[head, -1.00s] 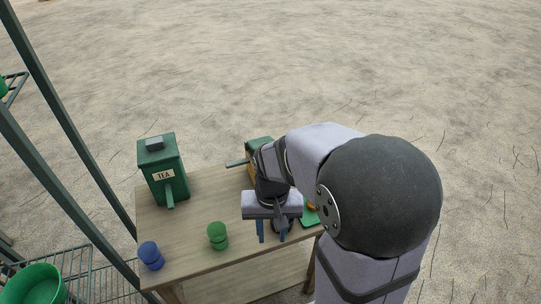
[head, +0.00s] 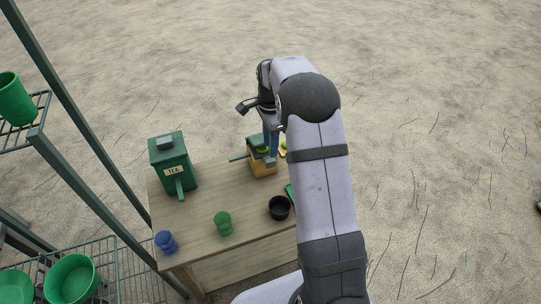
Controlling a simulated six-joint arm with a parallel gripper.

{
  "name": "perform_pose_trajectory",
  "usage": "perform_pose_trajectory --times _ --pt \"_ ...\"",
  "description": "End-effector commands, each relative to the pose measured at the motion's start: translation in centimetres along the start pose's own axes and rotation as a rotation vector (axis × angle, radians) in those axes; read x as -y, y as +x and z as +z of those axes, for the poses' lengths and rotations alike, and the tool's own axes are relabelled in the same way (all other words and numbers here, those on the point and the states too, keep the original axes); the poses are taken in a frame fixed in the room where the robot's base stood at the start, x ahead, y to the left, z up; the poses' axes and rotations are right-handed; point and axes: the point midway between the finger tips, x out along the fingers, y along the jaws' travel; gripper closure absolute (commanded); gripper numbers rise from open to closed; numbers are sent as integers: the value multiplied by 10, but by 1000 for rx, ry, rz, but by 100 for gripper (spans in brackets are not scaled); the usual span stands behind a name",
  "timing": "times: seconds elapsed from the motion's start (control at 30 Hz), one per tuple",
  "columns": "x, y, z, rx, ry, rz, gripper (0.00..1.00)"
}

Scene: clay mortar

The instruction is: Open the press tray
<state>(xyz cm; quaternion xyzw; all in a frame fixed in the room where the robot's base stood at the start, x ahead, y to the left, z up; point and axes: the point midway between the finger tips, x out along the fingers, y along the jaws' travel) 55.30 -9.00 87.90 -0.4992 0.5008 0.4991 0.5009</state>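The press (head: 263,170) stands at the back right of the wooden table, with an orange-brown body and a green upper part. A green bar sticks out to its left. A small lime-green piece shows near its top. I cannot clearly make out the tray as a separate part. My gripper (head: 271,158) points down, with its blue fingers over the right side of the press top. The fingers overlap in this view, so I cannot tell their gap or whether they touch the press. My arm hides the table's right side.
A green TEA box (head: 173,164) stands at the back left of the table (head: 205,245). A blue cup-like item (head: 165,243), a green one (head: 223,224) and a black bowl (head: 279,208) stand nearer the front. Green containers sit on wire racks at left.

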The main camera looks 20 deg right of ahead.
Motion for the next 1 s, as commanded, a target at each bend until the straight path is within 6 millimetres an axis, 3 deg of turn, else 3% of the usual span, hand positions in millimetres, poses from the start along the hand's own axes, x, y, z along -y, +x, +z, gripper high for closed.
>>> perform_pose_trajectory --times 0.6,1.0 --pt "-1 63 0 0 -4 2 69" --pt "-1 73 0 0 -4 0 69"
